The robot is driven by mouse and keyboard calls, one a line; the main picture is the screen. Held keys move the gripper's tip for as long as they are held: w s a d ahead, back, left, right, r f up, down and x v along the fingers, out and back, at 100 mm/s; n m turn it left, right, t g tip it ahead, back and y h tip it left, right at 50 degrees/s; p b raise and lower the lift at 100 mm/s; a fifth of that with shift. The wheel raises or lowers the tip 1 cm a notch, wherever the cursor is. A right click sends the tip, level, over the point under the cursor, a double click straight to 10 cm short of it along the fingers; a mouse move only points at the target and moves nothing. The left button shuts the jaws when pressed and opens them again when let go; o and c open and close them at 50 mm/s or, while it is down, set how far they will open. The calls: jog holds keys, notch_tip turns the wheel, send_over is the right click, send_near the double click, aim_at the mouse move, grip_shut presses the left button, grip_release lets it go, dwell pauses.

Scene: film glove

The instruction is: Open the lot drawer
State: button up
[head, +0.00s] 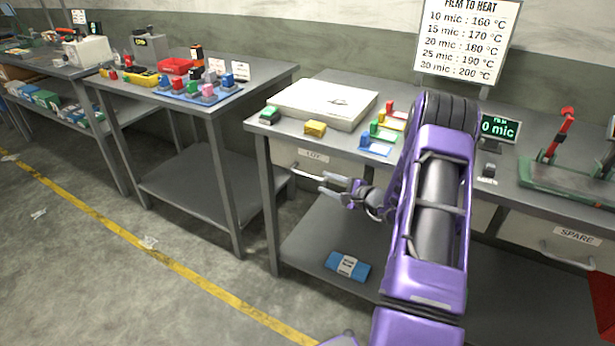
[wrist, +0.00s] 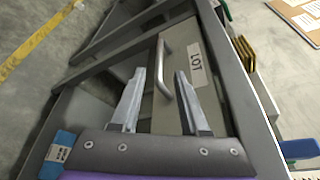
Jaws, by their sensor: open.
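The lot drawer (head: 342,170) is a pale front under the middle bench top, with a "LOT" label (head: 313,156). It looks shut. In the wrist view the drawer front (wrist: 195,45) shows its label and a grey bar handle (wrist: 166,62). My gripper (head: 322,182) is open in front of the drawer, with its fingers pointing toward the handle. In the wrist view my gripper (wrist: 161,73) has the handle between and beyond its fingertips, nearer the right finger. I see no clear contact. In the head view my arm hides part of the bench front.
The bench top (head: 262,127) overhangs the drawer and carries a white slab (head: 322,103) and several coloured blocks. A blue packet (head: 348,266) lies on the lower shelf. A spare drawer (head: 570,246) is at right.

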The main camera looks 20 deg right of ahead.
aim_at(312, 177)
jog(key=x, duration=0.9)
jog(key=shift+w, duration=0.15)
grip_shut()
dwell(1.0)
